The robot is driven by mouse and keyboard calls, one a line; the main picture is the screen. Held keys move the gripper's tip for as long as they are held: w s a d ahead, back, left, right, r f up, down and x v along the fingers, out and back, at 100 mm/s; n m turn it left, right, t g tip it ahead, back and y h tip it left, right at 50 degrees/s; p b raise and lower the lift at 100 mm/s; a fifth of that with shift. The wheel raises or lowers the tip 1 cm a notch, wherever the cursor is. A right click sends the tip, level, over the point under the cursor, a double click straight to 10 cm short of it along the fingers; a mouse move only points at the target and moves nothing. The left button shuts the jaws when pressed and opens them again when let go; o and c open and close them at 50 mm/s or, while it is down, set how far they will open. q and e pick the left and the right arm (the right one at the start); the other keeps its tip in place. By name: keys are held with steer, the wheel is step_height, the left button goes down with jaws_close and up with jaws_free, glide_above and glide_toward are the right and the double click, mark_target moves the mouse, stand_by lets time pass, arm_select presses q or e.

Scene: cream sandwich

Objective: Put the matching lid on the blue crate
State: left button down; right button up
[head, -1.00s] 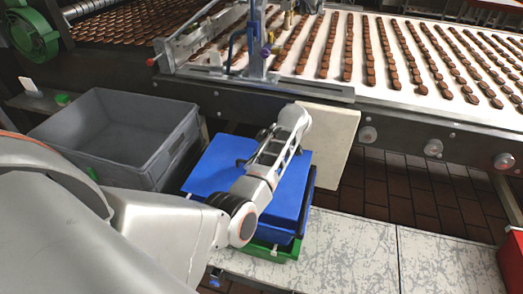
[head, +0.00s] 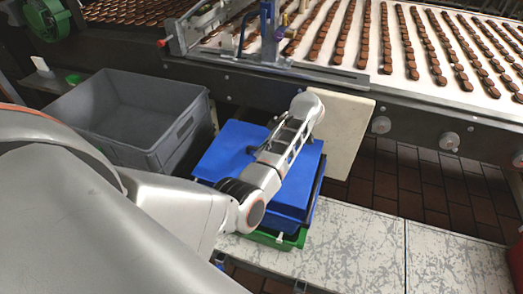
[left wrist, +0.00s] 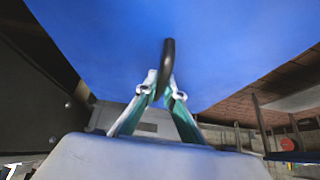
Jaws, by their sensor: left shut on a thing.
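A flat blue lid (head: 220,150) with a black handle lies over the blue crate (head: 291,223), whose wall shows only in part below the lid's near edge. My left gripper (head: 264,147) is at the middle of the lid, partly hidden by my arm. In the left wrist view, its two fingers (left wrist: 167,94) are closed on the black handle (left wrist: 168,58), against the blue lid (left wrist: 110,40). I cannot tell whether the lid touches the crate's rim all round. My right gripper is not in view.
A green crate (head: 268,239) shows below the blue one. An empty grey crate (head: 120,150) stands to the left. A cream board (head: 346,125) is behind, by the conveyor (head: 350,45) with its chocolate rows. The pale worktop (head: 365,245) at right is clear.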

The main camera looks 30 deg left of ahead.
arm_select(q)
steer(key=shift+f+b, duration=1.65)
steer(key=shift+f, duration=0.35)
step_height(320, 180, down, 3)
steer(key=shift+r+b, duration=0.1)
steer(key=shift+b, duration=0.4)
steer(key=c, duration=2.1)
jaws_free()
